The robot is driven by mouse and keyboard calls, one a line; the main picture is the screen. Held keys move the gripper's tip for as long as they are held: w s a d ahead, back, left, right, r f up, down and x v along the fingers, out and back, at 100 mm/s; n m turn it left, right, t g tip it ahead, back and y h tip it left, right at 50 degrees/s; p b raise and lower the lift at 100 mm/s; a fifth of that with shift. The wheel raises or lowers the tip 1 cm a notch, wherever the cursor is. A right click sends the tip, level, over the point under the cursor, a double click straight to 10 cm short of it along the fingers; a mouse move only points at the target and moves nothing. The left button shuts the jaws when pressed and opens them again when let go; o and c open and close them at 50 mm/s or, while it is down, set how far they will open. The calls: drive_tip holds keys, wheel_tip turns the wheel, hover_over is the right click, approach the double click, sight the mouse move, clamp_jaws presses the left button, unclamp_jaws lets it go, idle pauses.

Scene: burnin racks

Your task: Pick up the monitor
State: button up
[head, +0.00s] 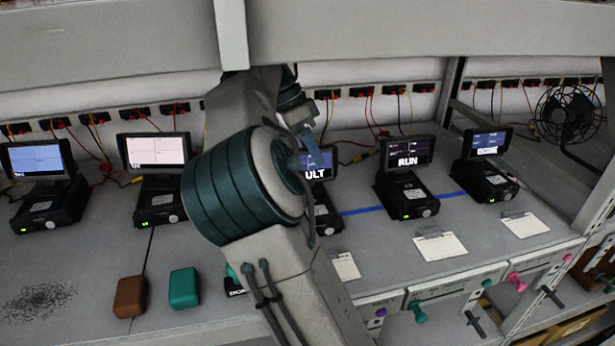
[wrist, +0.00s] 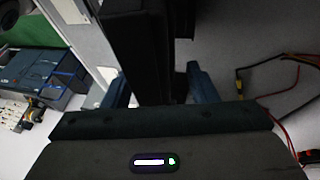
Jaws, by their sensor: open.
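Several small black monitors stand on dark base units along the grey shelf in the head view. One monitor (head: 322,168) shows "ULT" on a blue screen, its left part hidden behind my arm. My gripper (head: 316,150) is at this monitor, mostly hidden by my arm. In the wrist view my gripper (wrist: 160,88) is open, with a blue finger on each side of a dark upright body (wrist: 150,45), which looks like the monitor seen edge-on. I cannot tell whether the fingers touch it.
Other monitors stand left (head: 155,152) and right, one reading "RUN" (head: 407,153). A brown block (head: 130,296) and a green block (head: 184,288) lie at the front. White cards (head: 440,246) lie along the front right. A fan (head: 566,115) stands far right. Cables hang behind; a beam crosses above.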

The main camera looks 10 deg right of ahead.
clamp_jaws()
idle(0.4)
